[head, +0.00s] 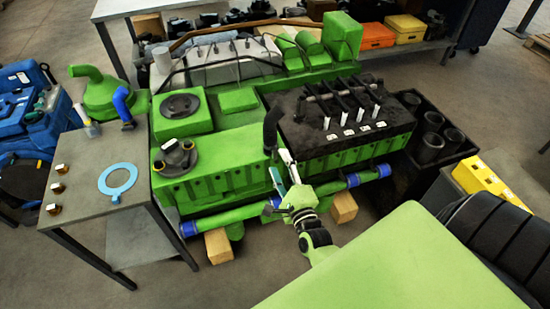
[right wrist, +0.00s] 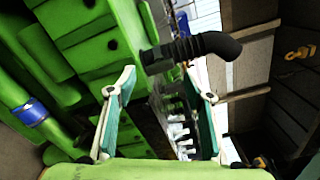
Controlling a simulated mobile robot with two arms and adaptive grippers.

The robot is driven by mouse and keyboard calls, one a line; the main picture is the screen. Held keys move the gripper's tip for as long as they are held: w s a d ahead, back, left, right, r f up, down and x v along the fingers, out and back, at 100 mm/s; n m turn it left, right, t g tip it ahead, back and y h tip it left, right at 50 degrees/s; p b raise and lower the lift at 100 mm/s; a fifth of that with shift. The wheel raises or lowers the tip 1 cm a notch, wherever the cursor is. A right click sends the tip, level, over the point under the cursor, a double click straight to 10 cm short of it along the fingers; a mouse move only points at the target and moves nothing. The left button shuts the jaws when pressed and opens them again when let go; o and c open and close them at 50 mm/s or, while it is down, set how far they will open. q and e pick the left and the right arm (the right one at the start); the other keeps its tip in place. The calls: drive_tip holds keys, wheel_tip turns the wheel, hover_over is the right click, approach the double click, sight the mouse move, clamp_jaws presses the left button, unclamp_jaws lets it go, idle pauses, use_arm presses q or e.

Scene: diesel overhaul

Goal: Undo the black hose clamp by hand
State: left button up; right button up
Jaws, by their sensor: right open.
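A black hose (head: 272,128) bends up at the front of the green engine (head: 215,175), beside its black-topped part. In the right wrist view the black hose (right wrist: 222,44) curves in from the right and ends in a ribbed black section (right wrist: 182,49). A dark band (right wrist: 149,57) sits at its left end; I cannot tell for sure whether this is the clamp. My right gripper (head: 280,164) is open in front of the engine, just below the hose. In the wrist view its fingers (right wrist: 158,76) stand apart, with the ribbed section beyond the fingertips. My left gripper is not in view.
A black crate of cylinders (head: 425,155) and a yellow case (head: 482,178) stand at the right. Blue-capped pipe runs low along the engine's front.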

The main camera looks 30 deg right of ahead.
sight(276, 156)
drive_tip(key=m+b, duration=0.1)
drive_tip(key=m, duration=0.3)
drive_tip(key=shift+f, duration=0.15)
drive_tip(key=shift+m+b, duration=0.3)
drive_tip(key=shift+m, duration=0.6)
drive_tip(key=m+b, duration=0.1)
drive_tip(key=m, duration=0.2)
drive_tip(key=shift+m, duration=0.3)
drive_tip(key=m+b, duration=0.2)
drive_tip(key=m, duration=0.1)
drive_tip(key=shift+f+m, duration=0.1)
drive_tip(key=shift+m, duration=0.3)
drive_tip(key=x, duration=0.4)
drive_tip(key=shift+r, duration=0.25)
drive_tip(key=shift+w+d, duration=0.1)
drive_tip(key=shift+w, duration=0.4)
